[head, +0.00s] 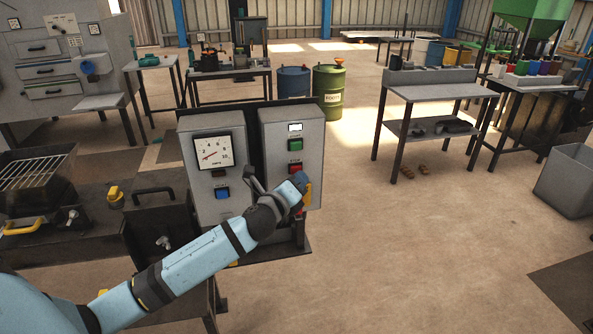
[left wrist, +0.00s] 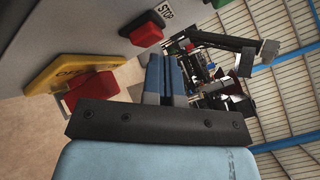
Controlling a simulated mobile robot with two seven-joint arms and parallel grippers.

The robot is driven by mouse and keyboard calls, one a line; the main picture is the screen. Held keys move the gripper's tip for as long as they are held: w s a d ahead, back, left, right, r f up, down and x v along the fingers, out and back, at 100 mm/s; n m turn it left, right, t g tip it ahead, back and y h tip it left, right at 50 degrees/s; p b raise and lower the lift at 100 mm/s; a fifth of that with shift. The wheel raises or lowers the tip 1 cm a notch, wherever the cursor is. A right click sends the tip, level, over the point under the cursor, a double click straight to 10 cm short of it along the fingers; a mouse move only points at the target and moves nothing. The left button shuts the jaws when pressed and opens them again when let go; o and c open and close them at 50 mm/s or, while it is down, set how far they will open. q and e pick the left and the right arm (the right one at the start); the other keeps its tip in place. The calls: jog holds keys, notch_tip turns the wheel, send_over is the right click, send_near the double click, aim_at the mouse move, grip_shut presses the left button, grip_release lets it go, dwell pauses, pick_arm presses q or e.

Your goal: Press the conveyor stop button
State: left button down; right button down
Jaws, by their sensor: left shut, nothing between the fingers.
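The grey control box (head: 277,127) carries a green button (head: 295,144) and, below it, a red button (head: 295,168). In the left wrist view a red button (left wrist: 146,34) sits beside a STOP label (left wrist: 165,12). My left gripper (head: 300,183) is at the lower front of this box, just below the red button, partly covering a yellow plate (head: 308,196). Its shut, empty fingers show in the left wrist view (left wrist: 163,68), close to the red button; I cannot tell whether they touch it. My right gripper is not in view.
A second grey box with a gauge (head: 212,155) and a blue button (head: 222,193) stands to the left. Open floor lies to the right, before a workbench (head: 440,91).

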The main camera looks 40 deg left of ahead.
pick_arm(q)
jog(key=shift+s+d, duration=0.25)
jog(key=shift+d, duration=0.05)
jog(key=s+d+p, duration=0.1)
jog(key=s+d, duration=0.2)
jog(key=shift+s+d, duration=0.1)
jog(key=shift+d, duration=0.3)
dwell(0.8)
jog(key=s+d+f+n+g+h+p, duration=0.2)
jog(key=s+d+f+n+g+p, duration=0.1)
jog(key=s+d+f+n, duration=0.4)
jog(key=s+d+f+n+g+h+p, duration=0.2)
jog(key=s+d+f+n, duration=0.6)
jog(key=s+f+n, duration=0.6)
jog(key=s+n+g+p, duration=0.1)
jog(key=s+g, duration=0.1)
jog(key=s, duration=0.2)
jog(key=shift+s+d+f+g+h+p, duration=0.2)
jog(key=shift+s+g+h+p, duration=0.1)
jog(key=shift+g+p, duration=0.1)
